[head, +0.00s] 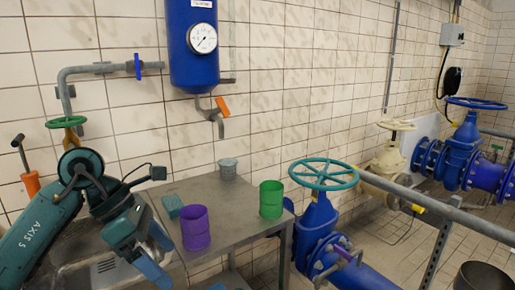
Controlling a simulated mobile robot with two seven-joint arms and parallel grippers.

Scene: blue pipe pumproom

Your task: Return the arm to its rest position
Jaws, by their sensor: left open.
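My left arm (40,232) comes in from the lower left. My left gripper (162,260) is open, with its fingers pointing down and to the right. It is in front of the left part of a grey metal table and appears empty. My right gripper is not in view.
On the table (235,215) stand a purple cup (195,232) close to the right of my gripper, a green cup (271,202) and a grey cup (228,169). A teal block (172,206) lies there too. A blue valve with a green handwheel (323,174) stands to the right. A blue tank (192,60) hangs above.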

